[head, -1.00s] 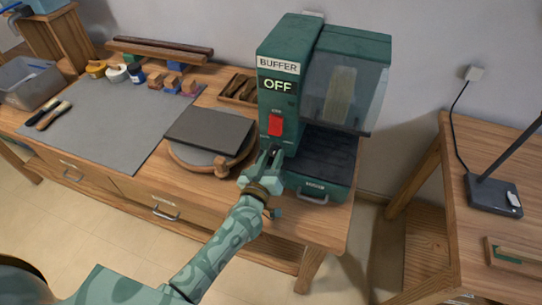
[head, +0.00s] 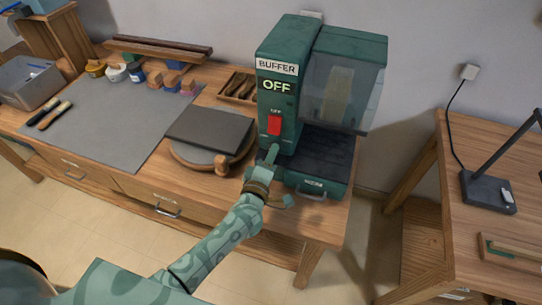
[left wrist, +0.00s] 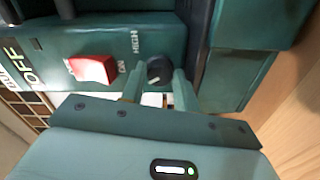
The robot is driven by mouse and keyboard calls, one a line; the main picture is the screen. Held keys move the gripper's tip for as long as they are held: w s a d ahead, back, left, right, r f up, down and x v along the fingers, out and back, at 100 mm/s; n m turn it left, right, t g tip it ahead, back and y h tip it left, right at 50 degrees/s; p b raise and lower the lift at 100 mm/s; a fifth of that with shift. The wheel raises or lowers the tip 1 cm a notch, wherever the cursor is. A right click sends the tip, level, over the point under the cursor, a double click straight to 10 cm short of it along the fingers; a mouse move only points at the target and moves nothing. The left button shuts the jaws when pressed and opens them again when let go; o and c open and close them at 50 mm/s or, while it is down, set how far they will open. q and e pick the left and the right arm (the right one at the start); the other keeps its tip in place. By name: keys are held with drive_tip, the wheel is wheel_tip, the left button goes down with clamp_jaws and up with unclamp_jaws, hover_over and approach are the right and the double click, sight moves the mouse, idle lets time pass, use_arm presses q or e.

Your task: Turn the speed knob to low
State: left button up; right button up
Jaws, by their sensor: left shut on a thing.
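The green buffer machine (head: 277,110) stands on the bench with OFF on its display and a red switch (head: 274,124) on its front. My left gripper (head: 270,155) is at the front panel below the switch and hides the knob in the head view. In the left wrist view, the dark round speed knob (left wrist: 158,71) sits between the two fingers of the left gripper (left wrist: 158,80), which is shut on it. A short white mark shows on the knob, and the word HIGH is printed beside it. The low label cannot be made out. My right gripper is not in view.
A round turntable (head: 190,157) with a dark slab (head: 210,130) stands left of the machine. A grey mat (head: 110,125) covers much of the bench. A second table (head: 490,150) with a lamp base (head: 488,193) stands at the right.

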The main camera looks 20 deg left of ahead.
use_arm(q)
drive_tip(key=shift+n, duration=1.1)
drive_tip(key=o, duration=1)
drive_tip(key=shift+c, duration=0.2)
drive_tip(key=shift+f, duration=0.1)
